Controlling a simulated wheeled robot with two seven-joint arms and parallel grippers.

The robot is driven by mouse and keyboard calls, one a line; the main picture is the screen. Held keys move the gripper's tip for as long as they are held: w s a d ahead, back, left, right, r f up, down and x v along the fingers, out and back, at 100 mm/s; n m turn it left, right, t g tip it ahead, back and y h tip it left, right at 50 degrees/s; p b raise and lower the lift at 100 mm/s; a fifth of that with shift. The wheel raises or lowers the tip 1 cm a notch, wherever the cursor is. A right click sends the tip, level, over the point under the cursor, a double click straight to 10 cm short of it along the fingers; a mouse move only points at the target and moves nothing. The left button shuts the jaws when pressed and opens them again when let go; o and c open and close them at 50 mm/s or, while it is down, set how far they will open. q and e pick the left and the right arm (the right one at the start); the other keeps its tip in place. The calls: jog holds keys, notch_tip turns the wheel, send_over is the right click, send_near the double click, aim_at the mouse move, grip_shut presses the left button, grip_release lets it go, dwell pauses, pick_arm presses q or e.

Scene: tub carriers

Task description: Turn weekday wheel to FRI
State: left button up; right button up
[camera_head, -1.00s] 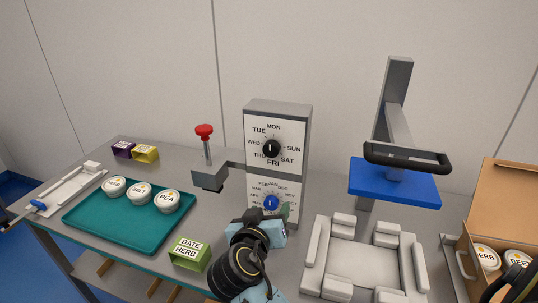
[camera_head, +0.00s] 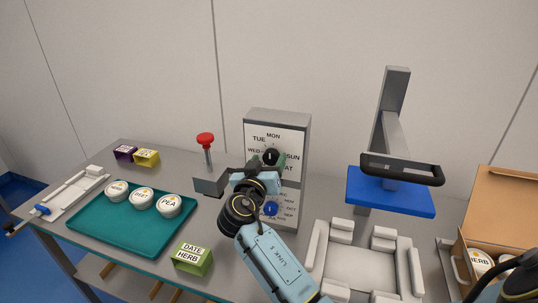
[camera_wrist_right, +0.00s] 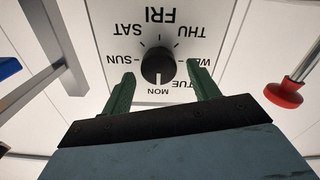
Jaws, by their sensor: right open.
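The weekday wheel is a black round knob (camera_head: 271,157) on the upper dial of the grey post with a white face (camera_head: 290,136). In the right wrist view the knob (camera_wrist_right: 158,64) appears upside down among the day names, and its white mark points at MON. FRI is on the opposite side of the dial. My right gripper (camera_head: 268,162) is in front of the upper dial. Its green fingers (camera_wrist_right: 162,84) are open, one on each side of the knob, with gaps visible. My left gripper is not in view.
A blue month knob (camera_head: 270,209) sits below, partly behind my right arm. A red-topped plunger (camera_head: 205,139) stands left of the post. A blue plate press (camera_head: 390,194) stands to the right.

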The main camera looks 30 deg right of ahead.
jog(key=shift+x, duration=0.85)
jog(key=shift+c, duration=0.4)
jog(key=c, duration=0.9)
